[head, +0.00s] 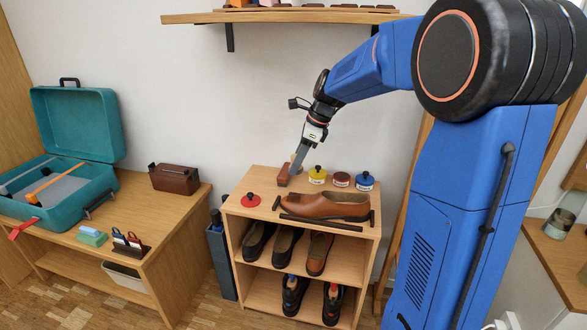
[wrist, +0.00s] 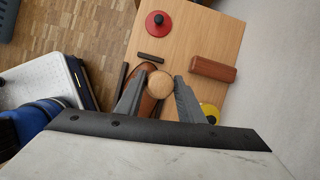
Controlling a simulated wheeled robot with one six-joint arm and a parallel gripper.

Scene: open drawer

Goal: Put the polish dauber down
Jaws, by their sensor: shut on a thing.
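My gripper (head: 296,168) reaches down over the top of the small wooden shoe cabinet (head: 245,185). In the wrist view its two fingers (wrist: 158,88) are shut on the polish dauber (wrist: 160,84), seen end-on as a round pale wooden knob. In the head view the dauber is mostly hidden by the fingers, and I cannot tell whether it touches the top. A reddish-brown wooden block (wrist: 213,69), perhaps a brush, lies beside it; it also shows in the head view (head: 283,177).
On the cabinet top are a brown shoe (head: 325,205), a red disc with a black knob (head: 250,200), and yellow (head: 317,177), brown (head: 341,180) and blue (head: 364,183) tins. Bare wood shows between the red disc and the block. A shelf (head: 290,17) hangs above.

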